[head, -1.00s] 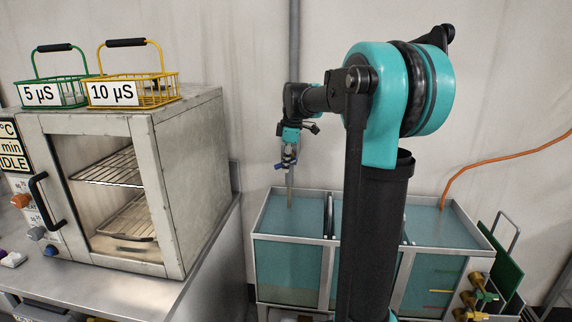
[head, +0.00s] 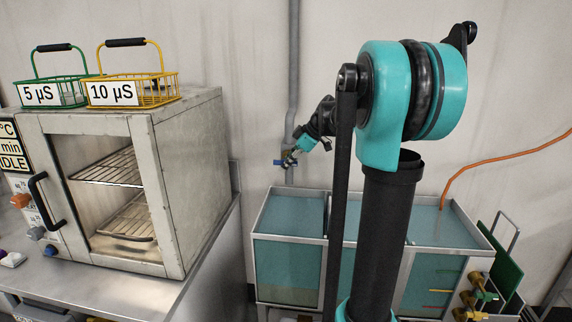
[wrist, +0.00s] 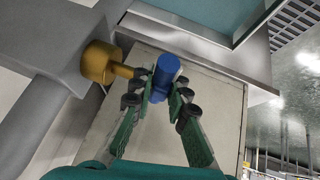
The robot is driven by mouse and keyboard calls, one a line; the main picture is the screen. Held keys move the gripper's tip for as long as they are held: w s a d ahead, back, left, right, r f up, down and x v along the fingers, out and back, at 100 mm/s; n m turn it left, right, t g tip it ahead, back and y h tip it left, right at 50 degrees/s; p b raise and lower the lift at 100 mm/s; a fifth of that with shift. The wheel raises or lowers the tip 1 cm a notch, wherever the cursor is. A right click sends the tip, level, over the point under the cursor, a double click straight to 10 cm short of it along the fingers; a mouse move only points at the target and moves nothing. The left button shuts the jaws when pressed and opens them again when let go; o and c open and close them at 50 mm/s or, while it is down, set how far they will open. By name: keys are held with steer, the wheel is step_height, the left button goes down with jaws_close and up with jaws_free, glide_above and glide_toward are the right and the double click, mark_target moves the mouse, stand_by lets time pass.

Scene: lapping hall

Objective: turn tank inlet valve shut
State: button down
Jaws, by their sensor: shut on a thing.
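The tank inlet valve sits on the grey vertical pipe (head: 293,90) against the wall, above the tank (head: 290,238). Its blue handle (head: 279,162) shows just left of the pipe in the head view. In the wrist view the blue handle (wrist: 167,68) lies between my fingertips, beside the brass valve body (wrist: 100,62). My gripper (head: 292,157) is at the valve, reaching in from the upper right; it also shows in the wrist view (wrist: 161,96), shut on the blue handle. The fingers partly hide the handle.
The open tank holds bluish liquid in several compartments. An oven (head: 185,185) with two wire baskets, green (head: 38,92) and yellow (head: 140,90), stands on the bench at left. Brass fittings (head: 475,290) and an orange hose (head: 500,158) are at right.

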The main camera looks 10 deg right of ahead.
steer(key=c, duration=1.5)
jaws_free()
steer(key=shift+o, duration=0.2)
steer(key=v, duration=1.2)
